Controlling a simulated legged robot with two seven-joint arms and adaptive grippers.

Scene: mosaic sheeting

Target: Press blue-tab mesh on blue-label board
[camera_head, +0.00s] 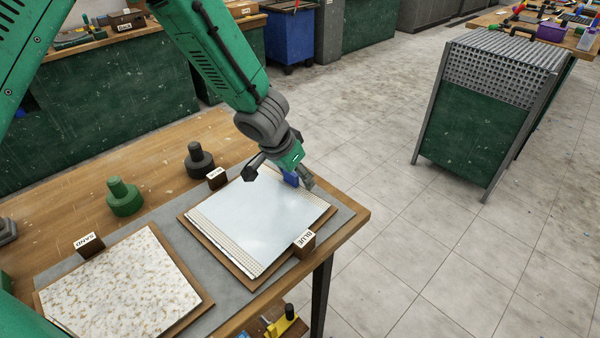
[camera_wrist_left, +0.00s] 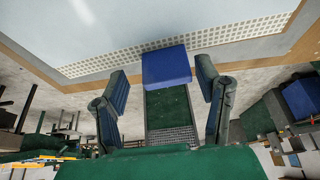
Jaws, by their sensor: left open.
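The blue-label board (camera_head: 214,248) lies on the grey mat near the table's right corner, with a small block labelled BLUE (camera_head: 305,243) at its near edge. A pale, smooth sheet with gridded mesh edges (camera_head: 258,215) covers most of it. A blue tab (camera_head: 290,178) stands at the sheet's far right edge. In the left wrist view, the blue tab (camera_wrist_left: 167,66) sits between the spread fingers, with gaps on both sides. My left gripper (camera_head: 280,177) is open at that edge, and its fingers show in the wrist view (camera_wrist_left: 163,88). My right gripper is out of view.
A speckled sheet on a board (camera_head: 120,280) with a SAND label block (camera_head: 89,245) lies at left. A green knobbed weight (camera_head: 123,197) and a black one (camera_head: 199,160) stand behind. Another label block (camera_head: 216,178) is near the board. Open floor lies right of the table.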

